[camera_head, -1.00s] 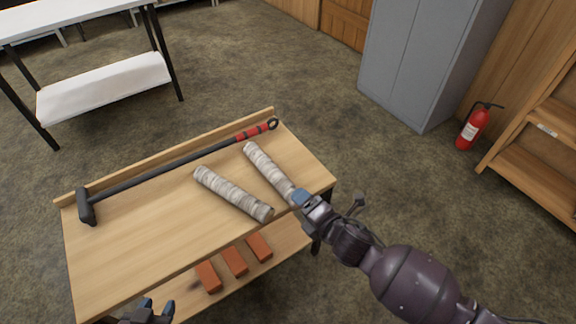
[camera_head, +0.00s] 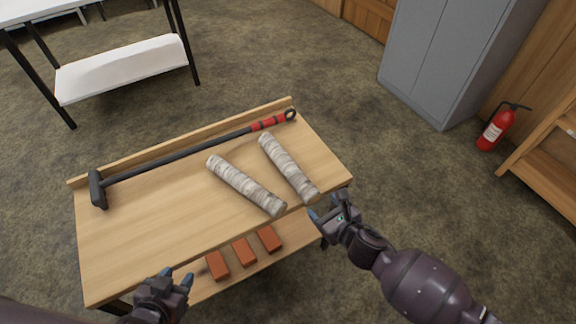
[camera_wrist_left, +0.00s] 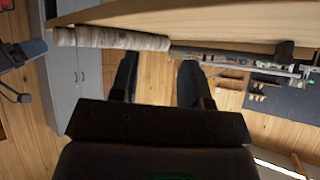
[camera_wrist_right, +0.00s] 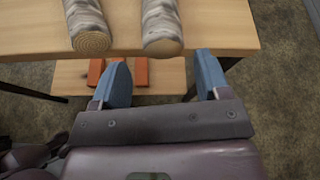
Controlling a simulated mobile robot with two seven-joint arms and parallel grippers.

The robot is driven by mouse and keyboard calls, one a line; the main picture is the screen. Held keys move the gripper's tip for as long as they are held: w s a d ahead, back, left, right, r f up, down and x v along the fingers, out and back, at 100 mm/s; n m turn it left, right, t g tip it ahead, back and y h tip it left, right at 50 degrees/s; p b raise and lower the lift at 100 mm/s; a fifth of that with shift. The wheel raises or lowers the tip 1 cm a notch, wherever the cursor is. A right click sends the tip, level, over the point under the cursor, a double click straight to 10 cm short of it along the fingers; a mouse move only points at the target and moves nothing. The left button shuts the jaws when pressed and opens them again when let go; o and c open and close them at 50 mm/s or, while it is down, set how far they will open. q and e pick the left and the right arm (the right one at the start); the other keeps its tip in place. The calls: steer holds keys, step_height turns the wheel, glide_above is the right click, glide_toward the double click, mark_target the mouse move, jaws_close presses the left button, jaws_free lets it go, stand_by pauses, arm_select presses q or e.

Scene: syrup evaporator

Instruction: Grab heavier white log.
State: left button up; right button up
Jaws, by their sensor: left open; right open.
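Two white birch-bark logs lie side by side on the wooden table (camera_head: 150,225). The left log (camera_head: 245,184) and the right log (camera_head: 288,168) look alike in size; which is heavier cannot be seen. In the right wrist view, the cut ends of the left log (camera_wrist_right: 91,25) and the right log (camera_wrist_right: 160,25) face me. My right gripper (camera_head: 328,208) is open and empty, just off the table's front right, near the right log's end. My left gripper (camera_head: 177,279) is open and empty in front of the table's front edge. A log (camera_wrist_left: 110,39) also shows in the left wrist view.
A long black poker-like tool with a red grip (camera_head: 190,152) lies along the table's raised back edge. Several orange bricks (camera_head: 244,252) sit on the lower shelf. A grey cabinet (camera_head: 440,55) and a fire extinguisher (camera_head: 497,128) stand at the right.

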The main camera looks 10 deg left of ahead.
mark_target(308, 190)
steer(key=x, duration=0.2)
steer(key=shift+w+a+f+b, duration=0.2)
steer(key=shift+f+b, duration=0.1)
steer(key=shift+f, duration=0.05)
steer(key=shift+w+a+f, duration=0.15)
steer(key=shift+w+a, duration=0.25)
steer(key=shift+w, duration=0.2)
steer(key=b+x, duration=0.1)
steer(key=x, duration=0.3)
steer(key=shift+w+b, duration=0.15)
steer(key=shift+b, duration=0.25)
steer(key=shift+w+a, duration=0.15)
steer(key=shift+w, duration=0.15)
